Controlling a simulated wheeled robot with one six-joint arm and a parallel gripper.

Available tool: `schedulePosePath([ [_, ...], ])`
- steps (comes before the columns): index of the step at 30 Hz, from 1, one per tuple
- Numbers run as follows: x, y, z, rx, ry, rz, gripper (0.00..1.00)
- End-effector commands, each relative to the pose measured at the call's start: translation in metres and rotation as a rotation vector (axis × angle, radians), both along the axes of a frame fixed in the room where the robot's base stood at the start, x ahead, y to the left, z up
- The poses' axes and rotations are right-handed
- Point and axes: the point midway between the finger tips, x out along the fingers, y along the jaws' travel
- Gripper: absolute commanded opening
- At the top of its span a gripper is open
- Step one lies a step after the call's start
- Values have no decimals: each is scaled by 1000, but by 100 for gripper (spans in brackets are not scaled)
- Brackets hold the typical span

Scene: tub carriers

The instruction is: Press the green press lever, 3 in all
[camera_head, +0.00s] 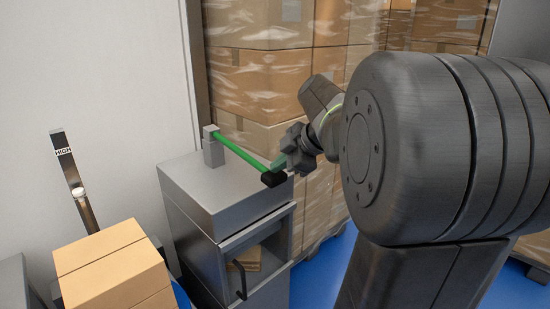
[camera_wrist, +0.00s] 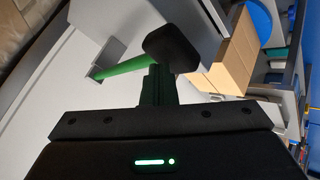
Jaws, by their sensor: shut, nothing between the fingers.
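The green press lever (camera_head: 241,152) is a green bar with a black end knob (camera_head: 273,179). It runs from a grey post on top of a metal cabinet (camera_head: 215,186) and slopes down toward the knob, which sits near the cabinet's front corner. My gripper (camera_head: 280,162) is shut and empty, at the lever just behind the knob; I cannot tell whether it touches. In the wrist view the lever (camera_wrist: 125,68) and its black knob (camera_wrist: 170,48) show just beyond my gripper (camera_wrist: 154,78), whose fingers are together.
Wrapped stacks of cartons (camera_head: 262,75) stand behind the cabinet. A cardboard box (camera_head: 112,265) is at the lower left, beside a slotted metal upright (camera_head: 77,185) labelled HIGH. The cabinet's front has a handled door with a window. Blue floor (camera_head: 325,262) shows to its right.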

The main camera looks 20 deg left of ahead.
Motion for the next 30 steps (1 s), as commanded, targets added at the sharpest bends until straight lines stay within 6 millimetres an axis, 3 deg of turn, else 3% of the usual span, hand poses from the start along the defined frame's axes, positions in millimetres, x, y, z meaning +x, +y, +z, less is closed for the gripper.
schedulePosePath([
  [24,0,0,51,1,0,0,0],
  [30,0,0,56,2,0,-1,0],
])
